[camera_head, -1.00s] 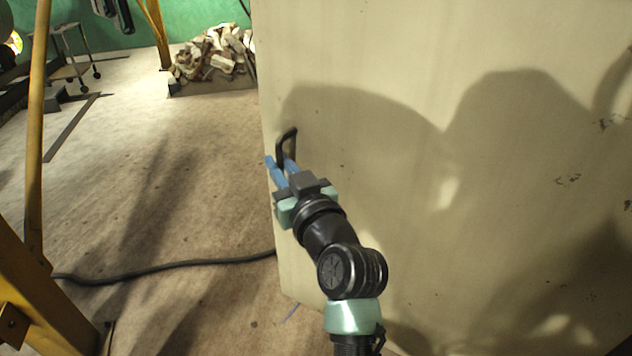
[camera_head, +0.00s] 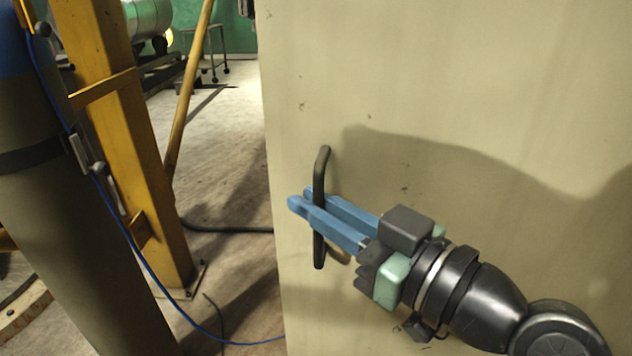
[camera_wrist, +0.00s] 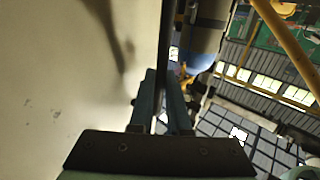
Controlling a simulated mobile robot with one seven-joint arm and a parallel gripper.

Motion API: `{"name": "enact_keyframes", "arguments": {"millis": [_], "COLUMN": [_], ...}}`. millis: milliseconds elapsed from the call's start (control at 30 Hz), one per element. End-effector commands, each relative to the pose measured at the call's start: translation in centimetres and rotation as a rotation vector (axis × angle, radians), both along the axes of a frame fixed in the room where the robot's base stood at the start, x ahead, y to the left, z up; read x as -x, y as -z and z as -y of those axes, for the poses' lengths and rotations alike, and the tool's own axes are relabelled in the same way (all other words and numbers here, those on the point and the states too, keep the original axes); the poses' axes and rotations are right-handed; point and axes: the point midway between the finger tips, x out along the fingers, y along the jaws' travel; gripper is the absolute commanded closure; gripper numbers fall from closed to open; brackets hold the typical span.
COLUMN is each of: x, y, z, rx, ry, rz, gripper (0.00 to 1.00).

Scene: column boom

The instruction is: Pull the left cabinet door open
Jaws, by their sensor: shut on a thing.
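The cabinet door (camera_head: 450,90) is a large beige panel filling the right of the head view. It carries a dark bar handle (camera_head: 321,165), close to the panel's left edge. My gripper (camera_head: 304,202) comes from the right, with its blue fingers across the middle of the handle, and is shut on it. In the wrist view the dark handle (camera_wrist: 165,40) runs up between the two fingers (camera_wrist: 163,105), with the beige panel (camera_wrist: 60,70) on the left. No seam or gap of the door can be made out.
A grey-brown cylinder (camera_head: 80,220) with a blue hose stands at the left, beside a yellow post (camera_head: 130,150). A dark cable (camera_head: 225,228) lies on the floor. Open floor (camera_head: 235,150) shows between the post and the panel.

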Motion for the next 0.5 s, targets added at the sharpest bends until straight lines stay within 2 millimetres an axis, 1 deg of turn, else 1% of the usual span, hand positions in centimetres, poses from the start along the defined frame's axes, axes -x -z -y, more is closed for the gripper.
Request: {"name": "enact_keyframes", "arguments": {"millis": [33,100,200,333,500], "x": [1.0,2.1,3.2,4.1,4.5], "y": [0.1,0.1,0.0,0.0,-0.1], "z": [0.3,0.5,0.7,1.0,1.0], "rx": [-0.001,-0.001,-0.001,-0.001,-0.001], "ry": [-0.015,-0.036,-0.059,-0.076,-0.084], "rz": [0.001,0.001,0.001,0.001,0.000], "gripper": [1.00,1.00,1.00,1.00,1.00]}}
